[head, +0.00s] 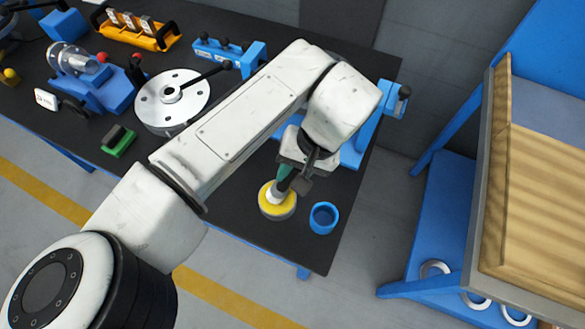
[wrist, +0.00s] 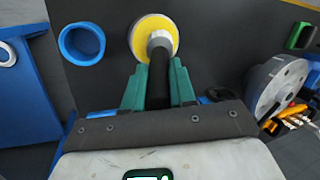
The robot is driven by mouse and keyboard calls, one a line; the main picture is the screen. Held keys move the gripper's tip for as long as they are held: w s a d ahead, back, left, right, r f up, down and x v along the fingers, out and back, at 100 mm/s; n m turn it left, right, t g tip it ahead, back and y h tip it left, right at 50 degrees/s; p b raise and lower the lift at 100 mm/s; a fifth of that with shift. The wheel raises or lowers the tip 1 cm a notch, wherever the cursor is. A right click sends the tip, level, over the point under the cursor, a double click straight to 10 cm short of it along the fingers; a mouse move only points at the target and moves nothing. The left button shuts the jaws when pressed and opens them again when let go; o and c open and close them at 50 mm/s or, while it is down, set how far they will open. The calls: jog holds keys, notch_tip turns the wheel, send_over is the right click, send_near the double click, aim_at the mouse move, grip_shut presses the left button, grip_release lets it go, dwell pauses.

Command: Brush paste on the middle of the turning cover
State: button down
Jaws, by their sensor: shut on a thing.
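My gripper (head: 286,180) is low over the right part of the bench. In the wrist view its green fingers (wrist: 158,80) are shut on the black handle of the brush (wrist: 158,62), which has a pale collar. The collar end lies over a yellow round pot (wrist: 140,32) with a pale rim, also seen in the head view (head: 266,204). The bristles are hidden, and I cannot tell whether they touch the yellow. The cover, a pale grey disc with holes and a central hub (head: 150,108), is at left in the head view and at right in the wrist view (wrist: 270,85).
A blue cup (head: 323,218) stands close right of the pot. A black bar (head: 205,77) reaches over the cover. A green block (head: 118,142), blue fixtures (head: 105,88) and an orange tray (head: 140,30) stand around it. A blue cart (head: 440,210) stands right of the bench.

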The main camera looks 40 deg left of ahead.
notch_tip(320, 180, up, 7)
jog(key=p, duration=0.7)
dwell(0.3)
jog(key=shift+s+f, duration=0.1)
dwell(0.7)
